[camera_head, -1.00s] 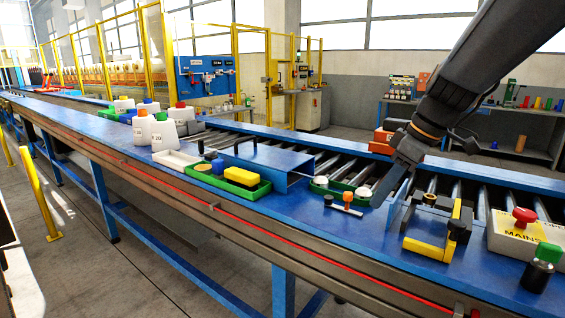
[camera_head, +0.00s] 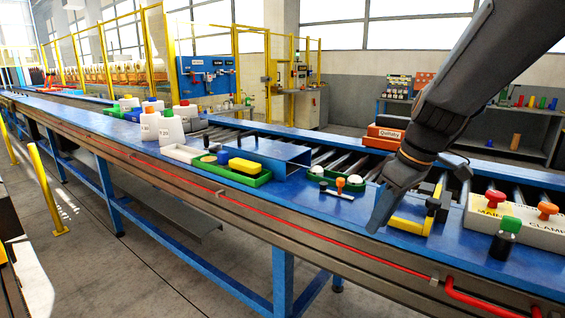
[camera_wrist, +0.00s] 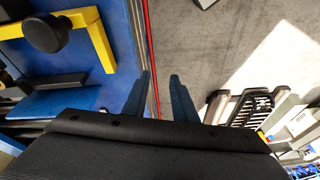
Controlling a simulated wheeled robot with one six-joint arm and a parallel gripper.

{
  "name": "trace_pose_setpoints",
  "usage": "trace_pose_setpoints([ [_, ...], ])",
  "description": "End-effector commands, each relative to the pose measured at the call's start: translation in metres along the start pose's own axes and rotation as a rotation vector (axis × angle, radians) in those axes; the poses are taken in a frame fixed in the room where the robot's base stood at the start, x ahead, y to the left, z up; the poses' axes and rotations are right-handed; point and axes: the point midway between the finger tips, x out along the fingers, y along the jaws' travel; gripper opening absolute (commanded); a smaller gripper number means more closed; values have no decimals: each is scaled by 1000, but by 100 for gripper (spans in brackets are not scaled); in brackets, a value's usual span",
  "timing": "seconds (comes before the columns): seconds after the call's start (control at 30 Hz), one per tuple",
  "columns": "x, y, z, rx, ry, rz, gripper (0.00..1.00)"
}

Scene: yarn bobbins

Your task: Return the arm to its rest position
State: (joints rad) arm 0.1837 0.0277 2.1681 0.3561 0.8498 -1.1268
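My gripper (camera_head: 383,212) hangs from my dark arm at the right of the head view, near the front edge of the blue bench (camera_head: 330,228). In the wrist view its two blue fingers (camera_wrist: 160,88) stand apart with nothing between them, over the red rail and grey floor beside the bench. A yellow frame with a black knob (camera_head: 418,215) lies on the bench just right of my gripper. In the wrist view this frame (camera_wrist: 98,38) shows at the upper left.
A control box with red and orange buttons (camera_head: 531,222) is at the right. A black cylinder with a green top (camera_head: 503,242) stands before it. A green tray (camera_head: 243,181), an orange-handled stamp (camera_head: 340,187) and white bottles (camera_head: 172,133) are further left. Rollers run behind.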

Motion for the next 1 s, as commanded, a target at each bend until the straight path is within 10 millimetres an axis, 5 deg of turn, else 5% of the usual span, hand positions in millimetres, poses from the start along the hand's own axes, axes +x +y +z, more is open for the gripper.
trace_pose_setpoints([
  [0.53, 98, -72, 97, 563, -182, 142, 25],
  [0.73, 113, -88, 118, 681, -190, 183, 25],
  [1.0, 115, -89, 121, 702, -190, 189, 25],
])
